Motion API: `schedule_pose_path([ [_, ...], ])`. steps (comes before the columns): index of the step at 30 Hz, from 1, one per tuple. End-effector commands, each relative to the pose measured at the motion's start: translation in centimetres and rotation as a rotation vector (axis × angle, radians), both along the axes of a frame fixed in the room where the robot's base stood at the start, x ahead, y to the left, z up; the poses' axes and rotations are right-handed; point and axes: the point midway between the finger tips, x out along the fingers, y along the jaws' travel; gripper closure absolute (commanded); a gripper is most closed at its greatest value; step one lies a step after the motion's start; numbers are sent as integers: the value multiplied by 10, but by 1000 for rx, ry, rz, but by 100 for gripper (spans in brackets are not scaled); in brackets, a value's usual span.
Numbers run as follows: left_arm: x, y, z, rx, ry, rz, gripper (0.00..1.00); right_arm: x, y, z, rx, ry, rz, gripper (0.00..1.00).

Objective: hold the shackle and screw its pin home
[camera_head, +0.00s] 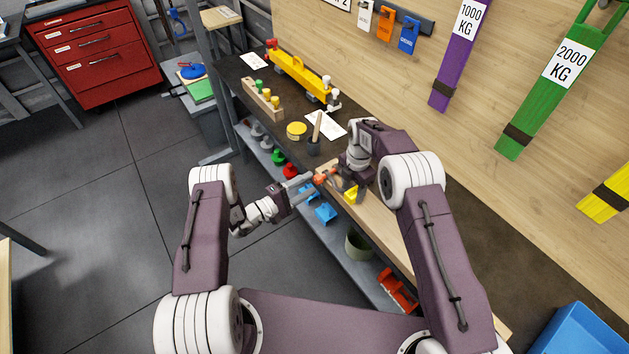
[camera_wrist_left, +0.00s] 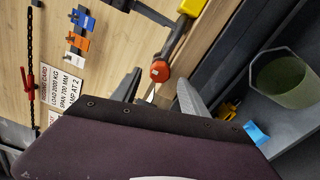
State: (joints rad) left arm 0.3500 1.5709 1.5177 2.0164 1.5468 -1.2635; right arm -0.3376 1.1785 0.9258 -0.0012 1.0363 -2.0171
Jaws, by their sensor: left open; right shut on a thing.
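The shackle pin's orange-red head (camera_head: 320,179) shows at the bench's front edge. In the left wrist view the pin head (camera_wrist_left: 159,71) lies just beyond and between my left fingertips, with a dark grey bar behind it. My left gripper (camera_head: 309,187) is open, with its fingers pointing at the pin head; in its wrist view the left gripper (camera_wrist_left: 158,95) shows a finger on either side. My right gripper (camera_head: 340,178) is shut on the shackle, which is mostly hidden by the gripper and arm. How deep the pin sits cannot be told.
The bench holds a yellow lifting beam (camera_head: 300,72), a wooden block with coloured pegs (camera_head: 262,101), a yellow tin (camera_head: 297,130) and a dark cup (camera_head: 314,147). The lower shelf carries blue pieces (camera_head: 326,213), a green pot (camera_head: 357,243) and red parts (camera_head: 398,289).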

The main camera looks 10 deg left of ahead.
Motion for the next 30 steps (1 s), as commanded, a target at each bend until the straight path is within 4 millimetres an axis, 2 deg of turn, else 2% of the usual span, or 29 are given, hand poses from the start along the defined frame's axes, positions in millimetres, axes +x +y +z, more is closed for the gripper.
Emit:
schedule_pose_path([
  [3,-22,25,0,-1,2,8,48,0,1,0,1,1,1,97],
  [9,-50,52,0,0,0,5,48,0,1,0,1,1,1,97],
  [13,-58,58,0,0,-1,2,48,0,1,0,1,1,1,97],
  [20,-59,59,0,1,-1,1,48,0,1,0,1,1,1,97],
  [21,-59,58,0,1,-1,1,48,0,1,0,1,1,1,43],
  [23,-59,58,0,1,-1,1,48,0,1,0,1,1,1,26],
  [24,-59,58,0,1,-1,1,48,0,1,0,1,1,1,23],
  [30,-59,58,0,1,-1,1,48,0,1,0,1,1,1,23],
])
